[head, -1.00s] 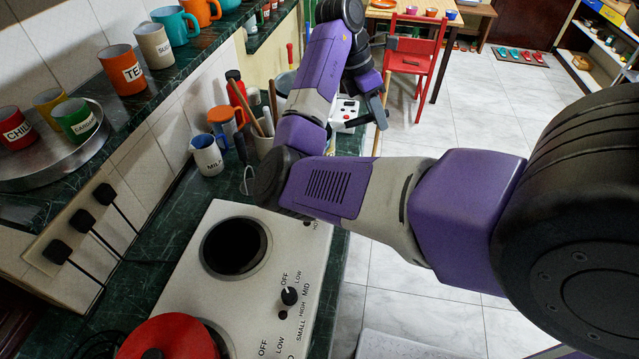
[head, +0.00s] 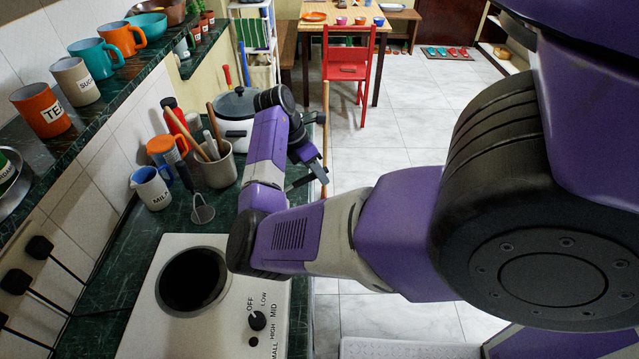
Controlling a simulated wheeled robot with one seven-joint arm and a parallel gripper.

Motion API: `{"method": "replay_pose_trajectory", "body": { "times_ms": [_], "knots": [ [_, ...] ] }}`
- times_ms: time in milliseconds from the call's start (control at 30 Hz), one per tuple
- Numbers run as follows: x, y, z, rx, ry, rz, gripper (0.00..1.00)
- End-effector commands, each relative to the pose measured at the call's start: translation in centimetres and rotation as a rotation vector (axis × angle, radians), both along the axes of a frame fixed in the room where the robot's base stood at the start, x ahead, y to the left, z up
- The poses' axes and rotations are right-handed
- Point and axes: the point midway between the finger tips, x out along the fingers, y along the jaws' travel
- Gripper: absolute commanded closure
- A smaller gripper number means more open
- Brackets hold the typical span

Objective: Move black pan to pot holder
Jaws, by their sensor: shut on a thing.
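My gripper (head: 306,172) is at the end of my bent purple arm, beyond the stove near the counter's right edge. It is seen from behind and small. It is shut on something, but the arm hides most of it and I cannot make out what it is. I cannot pick out the black pan for certain. The stove's round dark plate (head: 193,281) shows nothing standing on it. I cannot identify a pot holder in this view.
The white stove (head: 225,335) lies in front. A utensil crock (head: 215,168), a milk jug (head: 152,188) and a lidded pot (head: 238,103) stand on the green counter (head: 112,300). A mug shelf (head: 95,120) runs along the left wall. The tiled floor (head: 415,115) is open towards the red chair (head: 349,75).

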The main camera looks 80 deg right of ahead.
Motion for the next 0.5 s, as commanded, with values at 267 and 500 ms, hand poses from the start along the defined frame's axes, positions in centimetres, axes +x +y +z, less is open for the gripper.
{"method": "replay_pose_trajectory", "body": {
  "times_ms": [267, 500],
  "knots": [
    [0.0, 0.0, -3.5, 0.001, 0.0, -0.001, 1.0],
    [0.0, 0.0, -3.9, 0.0, -0.001, -0.001, 1.0]
  ]
}}
